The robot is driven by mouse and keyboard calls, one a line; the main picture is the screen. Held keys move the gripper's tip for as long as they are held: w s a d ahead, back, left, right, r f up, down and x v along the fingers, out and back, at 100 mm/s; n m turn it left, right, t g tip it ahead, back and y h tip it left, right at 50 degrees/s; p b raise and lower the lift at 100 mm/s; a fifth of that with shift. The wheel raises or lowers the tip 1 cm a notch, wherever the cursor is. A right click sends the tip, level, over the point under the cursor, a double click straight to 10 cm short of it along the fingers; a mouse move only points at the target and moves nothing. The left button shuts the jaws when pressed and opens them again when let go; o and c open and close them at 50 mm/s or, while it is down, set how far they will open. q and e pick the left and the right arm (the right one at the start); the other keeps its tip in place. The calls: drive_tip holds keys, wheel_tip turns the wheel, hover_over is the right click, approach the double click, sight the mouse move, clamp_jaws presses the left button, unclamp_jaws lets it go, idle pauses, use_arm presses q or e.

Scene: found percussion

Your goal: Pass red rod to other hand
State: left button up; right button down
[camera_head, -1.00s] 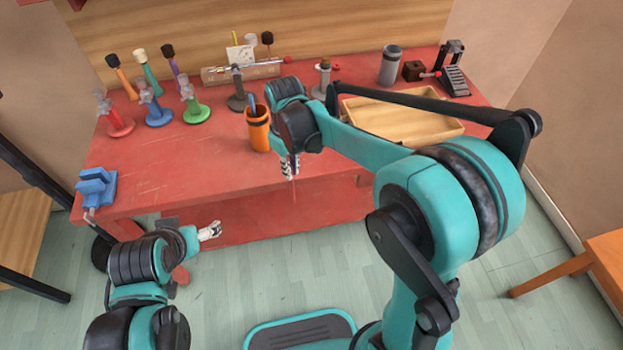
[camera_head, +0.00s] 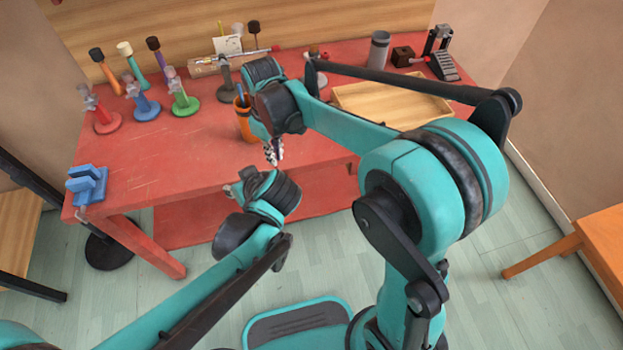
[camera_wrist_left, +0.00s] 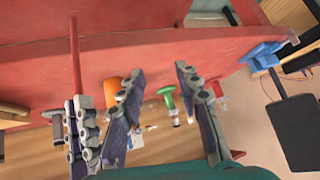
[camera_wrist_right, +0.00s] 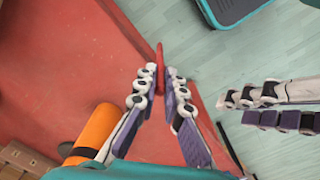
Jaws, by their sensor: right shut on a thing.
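My right gripper (camera_head: 273,152) is shut on the red rod and holds it off the front edge of the red table. In the right wrist view, the red rod (camera_wrist_right: 160,56) sticks out from between the fingertips. In the left wrist view, the rod (camera_wrist_left: 76,60) stands straight out of the right gripper's fingers, left of my left gripper. My left gripper (camera_wrist_left: 157,72) is open and empty, its fingers spread beside the rod without touching it. Its fingers also show in the right wrist view (camera_wrist_right: 240,108), to the right. The head view mostly hides the left fingers and the rod.
An orange cup (camera_head: 245,124) stands on the red table (camera_head: 170,165) just behind my right gripper. A blue block-like thing (camera_head: 88,184) sits at the table's left corner. Colored stands and a wooden tray (camera_head: 395,103) are farther back.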

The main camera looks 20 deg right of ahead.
use_arm(q)
drive_tip(key=s+d+f+n+t+y, duration=0.2)
drive_tip(key=d+n+t+y, duration=0.15)
drive_tip(key=d, duration=1.45)
drive_tip(key=shift+g+y, duration=0.25)
drive_tip(key=shift+y, duration=0.1)
drive_tip(key=x, duration=1.2)
drive_tip(key=shift+a+f, duration=0.1)
drive_tip(key=shift+a, duration=0.05)
clamp_jaws()
use_arm(e)
drive_tip(key=c, duration=1.6)
unclamp_jaws()
drive_tip(key=shift+o, duration=0.2)
wheel_tip(320, 180, up, 12)
